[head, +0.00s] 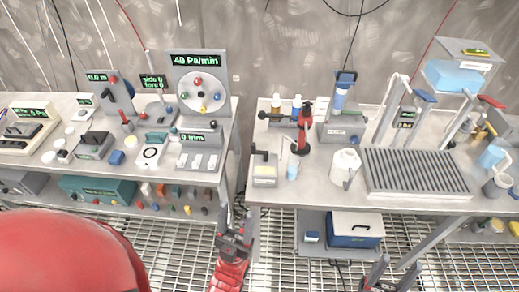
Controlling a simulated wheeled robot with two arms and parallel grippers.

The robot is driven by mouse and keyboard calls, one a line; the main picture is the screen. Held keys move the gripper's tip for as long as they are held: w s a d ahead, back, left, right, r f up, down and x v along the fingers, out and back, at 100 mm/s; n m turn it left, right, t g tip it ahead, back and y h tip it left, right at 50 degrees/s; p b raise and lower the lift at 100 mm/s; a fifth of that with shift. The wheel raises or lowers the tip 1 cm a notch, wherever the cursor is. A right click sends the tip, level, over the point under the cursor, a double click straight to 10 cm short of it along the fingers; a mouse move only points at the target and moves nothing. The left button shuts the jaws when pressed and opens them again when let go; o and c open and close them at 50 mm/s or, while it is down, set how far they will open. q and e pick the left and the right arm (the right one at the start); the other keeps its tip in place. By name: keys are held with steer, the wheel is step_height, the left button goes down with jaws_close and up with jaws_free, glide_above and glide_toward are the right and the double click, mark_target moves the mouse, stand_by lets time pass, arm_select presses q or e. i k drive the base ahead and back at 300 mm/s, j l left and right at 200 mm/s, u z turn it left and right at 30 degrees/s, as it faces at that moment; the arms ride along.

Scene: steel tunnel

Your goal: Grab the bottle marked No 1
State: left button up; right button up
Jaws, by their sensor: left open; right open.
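Several small bottles with pale or orange tops, one of them (297,103), stand in a row at the back left of the right bench (320,195). I cannot read a No 1 mark on any of them. A white jug-like container (344,167) stands beside the ribbed grey tray. My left gripper (235,237) is open and empty, low in front of the gap between the benches. My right gripper (378,272) is open at the bottom edge, in front of the right bench and partly cut off. Both are well apart from the bottles.
A red and black stand (303,130) rises in front of the bottles. The left bench (110,165) is crowded with instruments and displays. A blue box (353,231) sits on the lower shelf. The floor is metal grating.

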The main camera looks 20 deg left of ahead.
mark_target(294, 161)
steer(key=l+u, duration=0.15)
steer(key=u, duration=0.25)
steer(key=k+l+u, duration=0.1)
steer(key=u, duration=0.3)
steer(key=k+l+u, duration=0.1)
steer(key=u, duration=0.3)
steer(key=k+u, duration=0.1)
steer(key=u, duration=0.3)
